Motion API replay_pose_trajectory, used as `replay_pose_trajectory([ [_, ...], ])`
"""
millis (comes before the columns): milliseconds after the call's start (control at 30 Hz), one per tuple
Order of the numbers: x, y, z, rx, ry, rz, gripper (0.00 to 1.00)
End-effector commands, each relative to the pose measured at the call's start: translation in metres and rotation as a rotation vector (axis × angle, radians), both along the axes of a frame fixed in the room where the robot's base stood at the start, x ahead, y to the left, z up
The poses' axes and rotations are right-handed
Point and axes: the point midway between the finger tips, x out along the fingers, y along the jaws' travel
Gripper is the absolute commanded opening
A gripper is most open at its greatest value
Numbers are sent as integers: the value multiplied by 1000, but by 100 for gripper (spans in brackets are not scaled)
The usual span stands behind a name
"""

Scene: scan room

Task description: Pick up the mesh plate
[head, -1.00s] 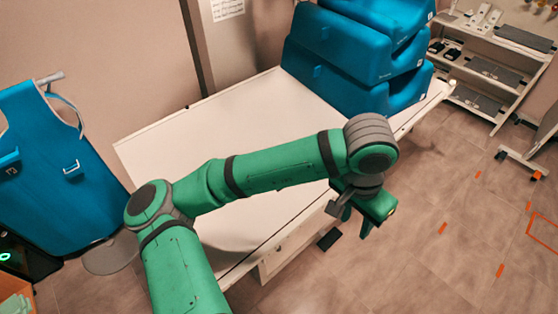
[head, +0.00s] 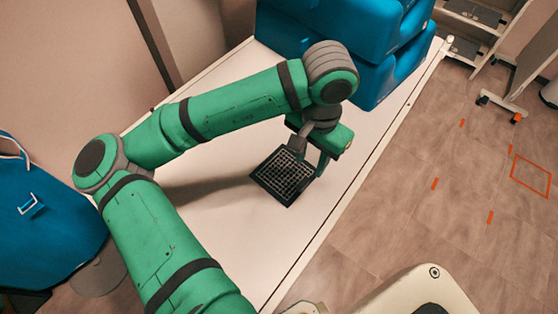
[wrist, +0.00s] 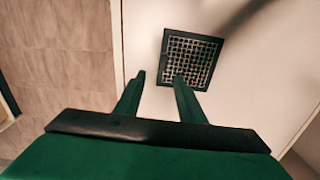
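The mesh plate (head: 281,176) is a dark square with a light grid inside a black frame. It lies on the white table top, and in the wrist view (wrist: 191,60) it sits above and right of centre. My gripper (head: 312,160) is over the table beside the plate's upper right side in the head view. The right fingertip overlaps the plate's lower left part in that picture; contact cannot be told.
The white table (head: 222,215) is otherwise clear to the plate's left. Stacked blue moulded parts (head: 385,45) stand at its far end. A blue item (head: 45,220) is at the left. Tiled floor (head: 420,190) lies right of the table edge, with a wheeled shelf (head: 480,45) at upper right.

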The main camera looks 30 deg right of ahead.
Motion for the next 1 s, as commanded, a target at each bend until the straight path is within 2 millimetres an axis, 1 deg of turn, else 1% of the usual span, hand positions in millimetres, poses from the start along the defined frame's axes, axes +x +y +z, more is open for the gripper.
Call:
replay_pose_trajectory([
  [300, 1, 2, -43, 0, 3, 5, 36],
  [567, 2, 2, -60, 0, 1, 3, 36],
  [800, 4, 4, -92, 0, 1, 0, 36],
  [900, 4, 4, -102, 1, 0, 0, 36],
  [1000, 5, 4, -106, -1, -1, 0, 36],
])
